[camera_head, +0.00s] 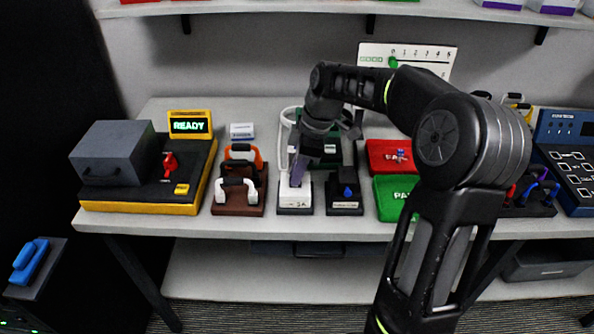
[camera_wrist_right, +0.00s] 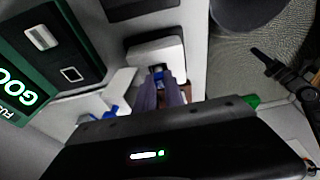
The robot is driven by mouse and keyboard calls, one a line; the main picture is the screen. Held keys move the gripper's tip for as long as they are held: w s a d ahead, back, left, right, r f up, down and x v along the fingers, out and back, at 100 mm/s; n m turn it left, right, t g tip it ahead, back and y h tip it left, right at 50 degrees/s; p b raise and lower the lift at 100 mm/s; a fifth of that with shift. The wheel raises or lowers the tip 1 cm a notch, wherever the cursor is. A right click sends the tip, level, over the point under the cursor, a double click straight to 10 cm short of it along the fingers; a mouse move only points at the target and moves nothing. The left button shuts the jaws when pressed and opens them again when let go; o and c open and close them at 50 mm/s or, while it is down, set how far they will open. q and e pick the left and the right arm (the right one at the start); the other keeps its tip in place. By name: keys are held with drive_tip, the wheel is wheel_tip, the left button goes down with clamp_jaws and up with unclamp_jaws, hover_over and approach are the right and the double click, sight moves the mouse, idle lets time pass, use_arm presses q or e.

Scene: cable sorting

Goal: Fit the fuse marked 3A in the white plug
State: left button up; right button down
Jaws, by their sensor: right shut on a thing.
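The white plug (camera_head: 295,196) sits on a dark base near the table's front edge, with a small 3A label on its front. It also shows in the right wrist view (camera_wrist_right: 158,50), with a dark opening facing the fingers. My right gripper (camera_head: 297,178) is at the plug from above, and its purple-grey fingertips (camera_wrist_right: 160,80) reach to that opening. They are shut on a small, partly blue piece that looks like the fuse. The fingers hide most of it, and no marking on it is readable. I cannot tell how deep it sits. My left gripper is not in view.
A green fuse tester (camera_wrist_right: 22,80) reading GOOD is behind the plug. A black holder with a blue part (camera_head: 346,192) stands right of the plug, and a brown rack with white and orange handles (camera_head: 238,198) left. A yellow-black station (camera_head: 150,205) reads READY.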

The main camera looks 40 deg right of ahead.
drive_tip(key=c, duration=0.8)
unclamp_jaws()
drive_tip(key=shift+r, duration=0.1)
drive_tip(key=shift+r, duration=0.2)
drive_tip(key=shift+c, duration=0.2)
drive_tip(key=shift+o, duration=0.2)
drive_tip(key=shift+w+d+r+p, duration=0.1)
drive_tip(key=shift+w+r+p, duration=0.05)
drive_tip(key=shift+r+p, duration=2.8)
drive_tip(key=shift+r, duration=0.85)
drive_tip(key=shift+f, duration=0.1)
